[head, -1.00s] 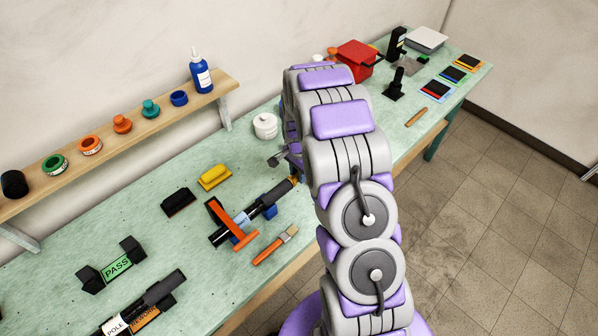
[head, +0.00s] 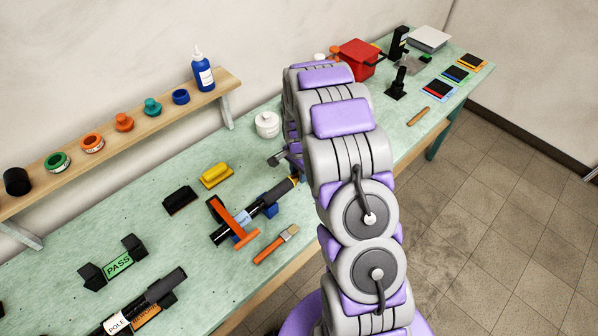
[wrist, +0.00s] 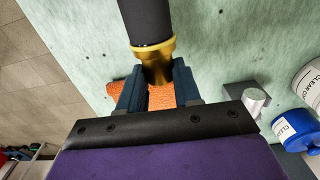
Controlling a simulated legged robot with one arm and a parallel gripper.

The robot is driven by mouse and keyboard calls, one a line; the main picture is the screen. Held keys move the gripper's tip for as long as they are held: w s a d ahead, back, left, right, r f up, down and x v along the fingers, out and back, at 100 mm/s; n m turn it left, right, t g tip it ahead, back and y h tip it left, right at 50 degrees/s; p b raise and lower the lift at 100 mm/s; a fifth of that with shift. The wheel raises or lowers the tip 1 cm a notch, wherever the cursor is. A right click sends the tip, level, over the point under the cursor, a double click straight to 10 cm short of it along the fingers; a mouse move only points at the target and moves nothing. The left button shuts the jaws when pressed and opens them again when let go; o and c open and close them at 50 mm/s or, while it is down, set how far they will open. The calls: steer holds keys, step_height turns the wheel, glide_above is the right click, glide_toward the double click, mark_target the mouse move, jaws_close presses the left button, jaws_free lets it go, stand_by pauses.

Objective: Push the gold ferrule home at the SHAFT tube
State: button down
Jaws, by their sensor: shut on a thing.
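The black SHAFT tube (head: 283,189) lies on the green bench, held in blue supports (head: 270,211) with an orange clamp or strap (head: 231,221) across it. In the wrist view the tube (wrist: 146,20) runs in from the top. The gold ferrule (wrist: 158,58) sits around its near end; its flared rim meets the black tube, and how deep it is seated cannot be told. My gripper (wrist: 158,84) is shut on the ferrule, one dark finger on each side. In the head view the ferrule (head: 295,180) shows as a small gold spot beside my arm, which hides most of the gripper.
A brush (head: 276,245), a yellow block (head: 215,175) and a black block (head: 181,199) lie near the tube. A white jar (head: 267,124) stands behind. An orange surface (wrist: 162,98) shows beneath the fingers.

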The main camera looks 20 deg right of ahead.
steer(key=shift+s+a, duration=0.1)
stand_by(0.3)
steer(key=c, duration=1.1)
jaws_free()
steer(key=shift+c, duration=0.2)
steer(key=o, duration=0.4)
steer(key=shift+a, duration=0.25)
steer(key=shift+o, duration=0.2)
steer(key=shift+d, duration=0.1)
steer(key=shift+r, duration=0.2)
step_height(320, 180, up, 17)
steer(key=p, duration=0.2)
steer(key=shift+f, duration=0.1)
